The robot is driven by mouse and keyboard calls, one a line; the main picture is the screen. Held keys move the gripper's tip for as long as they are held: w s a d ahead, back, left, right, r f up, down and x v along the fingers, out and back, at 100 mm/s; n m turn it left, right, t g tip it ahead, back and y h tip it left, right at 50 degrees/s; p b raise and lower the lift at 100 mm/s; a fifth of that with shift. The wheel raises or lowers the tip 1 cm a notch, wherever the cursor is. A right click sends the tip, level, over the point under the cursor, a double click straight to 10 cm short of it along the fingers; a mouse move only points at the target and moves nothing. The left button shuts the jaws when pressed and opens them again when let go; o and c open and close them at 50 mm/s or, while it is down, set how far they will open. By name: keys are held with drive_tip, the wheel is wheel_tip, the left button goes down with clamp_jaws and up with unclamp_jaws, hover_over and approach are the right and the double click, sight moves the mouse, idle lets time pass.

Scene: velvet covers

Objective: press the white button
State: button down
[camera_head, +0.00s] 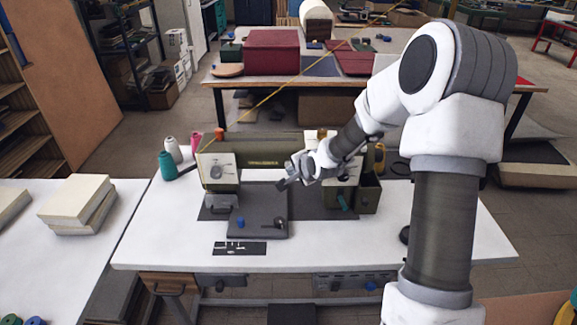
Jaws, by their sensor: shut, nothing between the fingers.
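A green sewing machine (262,156) stands on the white table, with a pale panel (218,168) bearing a grey dial at its left end. Another pale panel (343,176) at its right end is partly hidden by my arm. I cannot make out a white button with certainty; it may be too small or behind my arm. My gripper (281,186) is shut and empty. It appears in front of the machine's middle, above the dark plate, pointing left and down. Whether it touches anything is not clear.
On the dark plate (255,205) are a small blue cylinder (241,223) and a black part (279,223). A black strip (239,248) with small white pieces lies in front. Thread spools (168,165) stand at the left. The table (400,245) is mostly clear at the right front.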

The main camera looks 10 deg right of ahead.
drive_tip(key=shift+w+d, duration=0.1)
drive_tip(key=shift+w, duration=0.5)
idle(0.3)
drive_tip(key=shift+s, duration=0.65)
drive_tip(key=s+a, duration=0.1)
drive_tip(key=s, duration=0.5)
drive_tip(key=shift+a, duration=0.2)
drive_tip(key=shift+r, duration=0.1)
idle(0.4)
